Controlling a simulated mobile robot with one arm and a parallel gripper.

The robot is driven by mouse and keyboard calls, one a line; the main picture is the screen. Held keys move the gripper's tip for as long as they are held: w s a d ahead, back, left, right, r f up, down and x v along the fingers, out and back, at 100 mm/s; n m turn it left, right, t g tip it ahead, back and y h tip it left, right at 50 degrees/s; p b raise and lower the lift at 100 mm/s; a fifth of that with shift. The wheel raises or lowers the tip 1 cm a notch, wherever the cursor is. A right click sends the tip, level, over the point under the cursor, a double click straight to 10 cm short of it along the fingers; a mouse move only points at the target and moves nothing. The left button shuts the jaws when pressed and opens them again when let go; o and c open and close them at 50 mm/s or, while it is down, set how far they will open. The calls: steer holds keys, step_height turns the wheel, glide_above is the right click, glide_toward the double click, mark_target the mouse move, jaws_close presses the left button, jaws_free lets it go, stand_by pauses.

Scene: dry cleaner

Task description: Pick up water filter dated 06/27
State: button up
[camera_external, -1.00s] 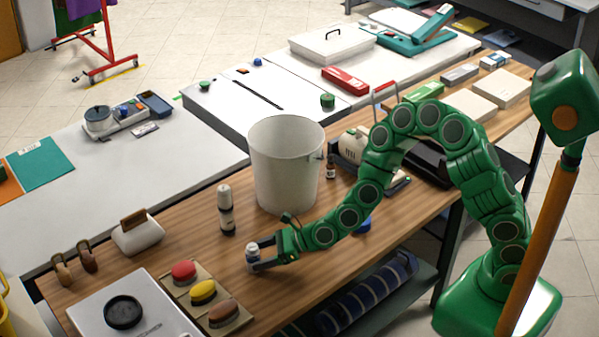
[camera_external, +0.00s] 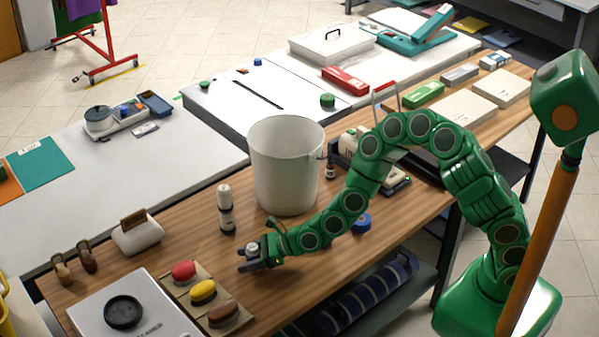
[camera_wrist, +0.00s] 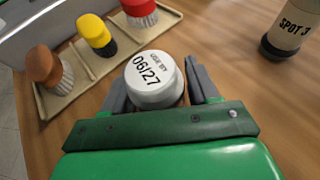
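The water filter (camera_wrist: 153,78) is a short white cylinder. Its top is printed "06/27" with a smaller line of print above. In the wrist view it sits between the two grey fingers of my gripper (camera_wrist: 157,88), which lie close against its sides with hardly any gap. In the external view my gripper (camera_external: 249,257) is low over the front of the wooden table, and the filter (camera_external: 253,248) is mostly hidden by the fingers. Whether its base touches the table is hidden.
A tray of brushes with red (camera_external: 184,271), yellow (camera_external: 203,291) and brown (camera_external: 223,313) tops lies close to the left. A bottle marked "SPOT 3" (camera_wrist: 289,30) stands behind my gripper. A large pale bucket (camera_external: 286,170) stands farther back. Bare wood lies between.

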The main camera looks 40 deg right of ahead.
steer(key=c, duration=0.8)
steer(key=shift+o, duration=0.2)
steer(key=shift+r, duration=0.15)
